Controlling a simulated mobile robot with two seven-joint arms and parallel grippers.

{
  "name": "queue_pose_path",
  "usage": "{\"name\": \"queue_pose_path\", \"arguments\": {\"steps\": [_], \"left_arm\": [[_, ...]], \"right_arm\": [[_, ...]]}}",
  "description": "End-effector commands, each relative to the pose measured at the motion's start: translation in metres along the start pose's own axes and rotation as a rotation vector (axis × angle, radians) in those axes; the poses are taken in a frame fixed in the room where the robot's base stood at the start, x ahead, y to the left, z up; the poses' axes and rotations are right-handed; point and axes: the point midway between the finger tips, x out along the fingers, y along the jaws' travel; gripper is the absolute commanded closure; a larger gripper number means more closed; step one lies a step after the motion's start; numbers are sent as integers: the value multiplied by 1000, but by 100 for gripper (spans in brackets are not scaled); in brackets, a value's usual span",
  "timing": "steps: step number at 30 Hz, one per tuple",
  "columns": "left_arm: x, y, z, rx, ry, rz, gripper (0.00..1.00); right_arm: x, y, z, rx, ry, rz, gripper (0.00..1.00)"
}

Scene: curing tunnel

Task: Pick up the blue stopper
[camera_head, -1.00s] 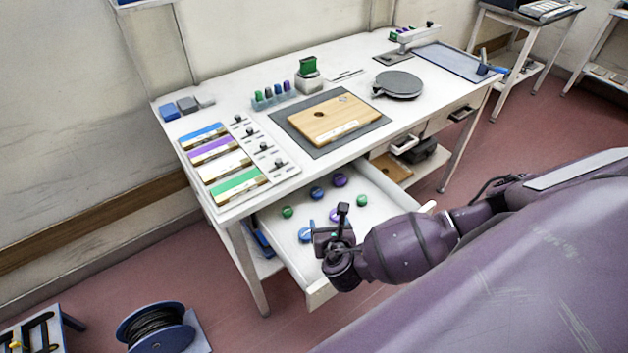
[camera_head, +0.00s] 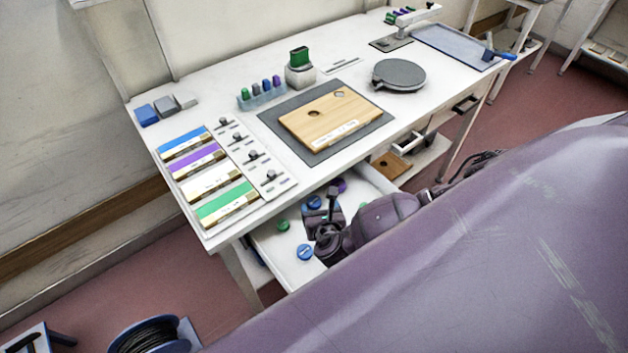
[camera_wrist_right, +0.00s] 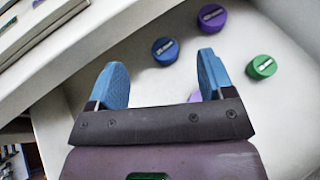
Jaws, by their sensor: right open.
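A dark blue stopper (camera_head: 314,202) lies in the open drawer (camera_head: 276,249). In the right wrist view the dark blue stopper (camera_wrist_right: 165,50) shows just beyond and between my fingertips, apart from them. My right gripper (camera_head: 328,203) is over the drawer beside the dark blue stopper. In the wrist view its two blue fingers (camera_wrist_right: 162,66) are spread with nothing held between them. My left gripper is not in view.
The tabletop's edge (camera_head: 270,209) overhangs the drawer's back.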

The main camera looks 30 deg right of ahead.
Motion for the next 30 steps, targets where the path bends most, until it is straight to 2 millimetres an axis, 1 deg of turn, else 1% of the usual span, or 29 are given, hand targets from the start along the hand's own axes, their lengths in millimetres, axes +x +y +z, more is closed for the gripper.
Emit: {"name": "queue_pose_path", "arguments": {"steps": [1,3,8,10,17,24,27,30], "left_arm": [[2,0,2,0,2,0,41],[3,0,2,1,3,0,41],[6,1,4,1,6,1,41],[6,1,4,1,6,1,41],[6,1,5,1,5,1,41],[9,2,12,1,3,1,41],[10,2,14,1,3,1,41],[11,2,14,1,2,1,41]], "right_arm": [[4,1,-10,0,-1,0,25],[9,1,-22,-1,0,-1,25],[18,1,-43,-1,-1,0,25],[27,0,-40,-1,-2,-1,25],[39,0,-39,0,-2,0,25],[73,0,-40,-1,-2,-1,25],[84,0,-40,-1,-1,0,25],[90,0,-40,0,0,-2,25]]}}
